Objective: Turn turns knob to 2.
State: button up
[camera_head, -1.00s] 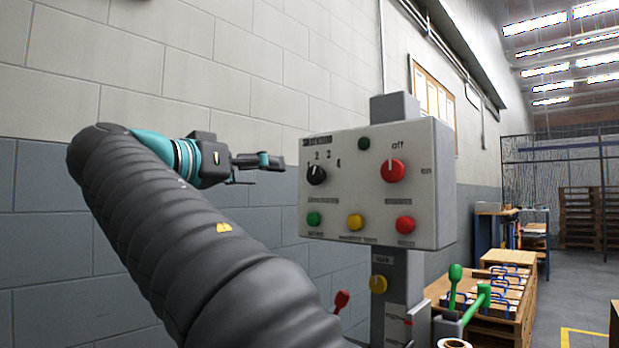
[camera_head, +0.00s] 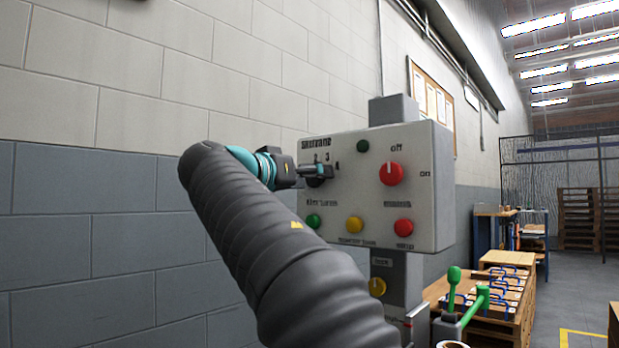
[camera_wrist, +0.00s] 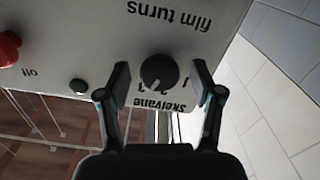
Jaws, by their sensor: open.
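The black turns knob (camera_wrist: 159,72) is on the grey control panel (camera_head: 430,190), above the label "film turns". In the wrist view the panel appears upside down. My gripper (camera_wrist: 158,76) is open, with one finger on each side of the knob and a gap visible on both sides. In the head view my gripper (camera_head: 318,171) is in front of the panel's upper left and covers most of the knob and some of its numbers. I cannot tell which number the knob points to.
A red off/on knob (camera_head: 392,173) and a dark green button (camera_head: 363,146) are right of the turns knob. Green (camera_head: 313,221), yellow (camera_head: 354,223) and red (camera_head: 403,227) buttons line the panel's bottom. A block wall (camera_head: 120,230) stands behind.

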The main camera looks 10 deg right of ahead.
jog(key=c, duration=1.1)
jog(key=shift+c, duration=0.2)
jog(key=shift+n, duration=0.4)
jog(key=shift+n+p, duration=2.05)
jog(key=shift+n, duration=1.45)
jog(key=o, duration=1.1)
